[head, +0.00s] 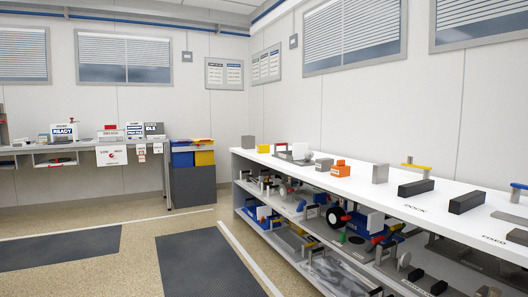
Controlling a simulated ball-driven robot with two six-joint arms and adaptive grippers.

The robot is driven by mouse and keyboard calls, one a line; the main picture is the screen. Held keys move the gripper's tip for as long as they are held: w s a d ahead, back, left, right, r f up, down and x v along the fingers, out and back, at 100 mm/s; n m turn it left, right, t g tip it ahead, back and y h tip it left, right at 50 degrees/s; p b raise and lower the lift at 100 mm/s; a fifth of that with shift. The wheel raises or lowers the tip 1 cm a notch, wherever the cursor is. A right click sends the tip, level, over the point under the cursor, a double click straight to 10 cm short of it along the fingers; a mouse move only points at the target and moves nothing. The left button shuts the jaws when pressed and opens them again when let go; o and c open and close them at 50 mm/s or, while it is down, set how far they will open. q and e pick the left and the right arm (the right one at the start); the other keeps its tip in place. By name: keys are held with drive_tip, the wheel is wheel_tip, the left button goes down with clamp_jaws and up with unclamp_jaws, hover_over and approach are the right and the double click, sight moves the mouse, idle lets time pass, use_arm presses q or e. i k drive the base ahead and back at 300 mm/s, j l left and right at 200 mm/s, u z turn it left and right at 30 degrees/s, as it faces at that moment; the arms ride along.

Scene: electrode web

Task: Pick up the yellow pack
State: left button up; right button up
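A small yellow block (263,148), which may be the yellow pack, sits on the far end of the white bench top (340,182) at the right. It stands beside a grey block (248,142). It is small in the view, so its details cannot be made out. Neither of my grippers shows in the head view.
The bench top also holds orange blocks (334,170) and dark bars (416,187). Its lower shelves are crowded with parts. A back table carries boxes, and a cabinet with blue and yellow bins (204,158) stands beside it. The floor between, with dark mats (205,264), is clear.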

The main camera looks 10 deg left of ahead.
sight(263, 147)
drive_tip(key=i+j+u, duration=0.35)
drive_tip(key=i, duration=0.25)
drive_tip(key=i+u, duration=0.35)
drive_tip(key=i, duration=0.2)
drive_tip(key=i+u, duration=0.35)
drive_tip(key=i, duration=0.3)
drive_tip(key=i+j, duration=0.1)
drive_tip(key=i, duration=0.7)
drive_tip(key=i+j, duration=0.15)
drive_tip(key=i, duration=0.65)
drive_tip(key=i+j, duration=0.1)
drive_tip(key=i, duration=0.7)
